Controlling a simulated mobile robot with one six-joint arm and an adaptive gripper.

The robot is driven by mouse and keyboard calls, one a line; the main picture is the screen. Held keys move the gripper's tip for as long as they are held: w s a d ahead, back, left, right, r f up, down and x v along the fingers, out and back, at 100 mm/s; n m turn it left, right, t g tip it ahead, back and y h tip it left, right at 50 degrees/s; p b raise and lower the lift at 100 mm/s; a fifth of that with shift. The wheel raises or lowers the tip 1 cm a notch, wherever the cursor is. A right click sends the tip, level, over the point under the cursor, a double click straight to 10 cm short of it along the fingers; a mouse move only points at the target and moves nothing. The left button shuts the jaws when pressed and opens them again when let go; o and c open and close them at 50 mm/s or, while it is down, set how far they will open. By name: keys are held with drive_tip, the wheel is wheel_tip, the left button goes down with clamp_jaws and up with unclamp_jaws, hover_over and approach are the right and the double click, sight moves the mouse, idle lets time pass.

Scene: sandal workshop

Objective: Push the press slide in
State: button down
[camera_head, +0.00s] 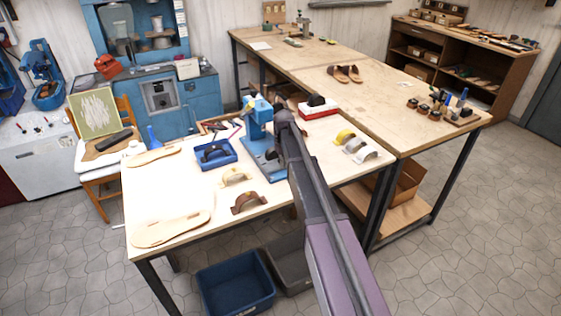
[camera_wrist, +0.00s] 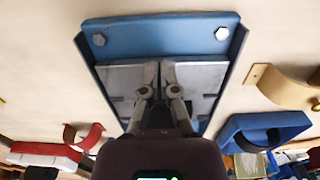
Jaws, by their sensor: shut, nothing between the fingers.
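The blue press (camera_head: 259,118) stands on the near table, partly hidden by my arm. In the wrist view its blue base (camera_wrist: 160,38) spans the top centre, with a hex bolt near each side. The grey metal slide plate (camera_wrist: 125,75) lies between two dark side rails, in front of the blue block. My gripper (camera_wrist: 160,66) is shut and empty, its two fingers side by side over the middle of the plate. I cannot tell whether the fingertips touch it. In the head view my arm hides the gripper and most of the slide.
A blue tray (camera_head: 230,160) with a dark strap lies left of the press. A tan strap (camera_head: 236,178) and a brown strap (camera_head: 248,203) lie near it. A red-and-white box (camera_head: 318,112) and several straps lie to the right. Sole shapes (camera_head: 170,230) lie at the front left.

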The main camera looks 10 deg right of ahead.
sight(272, 148)
drive_tip(key=shift+w+a, duration=0.5)
drive_tip(key=shift+w, duration=1.1)
drive_tip(key=shift+w+a, duration=0.55)
drive_tip(key=shift+w, duration=1.05)
drive_tip(key=shift+w+a, duration=0.5)
drive_tip(key=shift+w, duration=1.1)
drive_tip(key=shift+s+d+r+p, duration=0.1)
drive_tip(key=shift+s+r+p, duration=0.1)
drive_tip(key=shift+r+p, duration=1.6)
drive_tip(key=shift+s+r+p, duration=0.2)
drive_tip(key=shift+r+p, duration=1.55)
drive_tip(key=shift+s+f, duration=0.1)
drive_tip(key=shift+s, duration=0.3)
drive_tip(key=s+d+f+m+b, duration=0.1)
drive_tip(key=s+d, duration=0.1)
drive_tip(key=s, duration=1.8)
drive_tip(key=s+d+f+m+b, duration=0.1)
drive_tip(key=s+d+m, duration=0.1)
drive_tip(key=s, duration=1.8)
drive_tip(key=shift+d+f+m, duration=0.15)
drive_tip(key=shift+d+m, duration=0.1)
drive_tip(key=shift+m, duration=0.05)
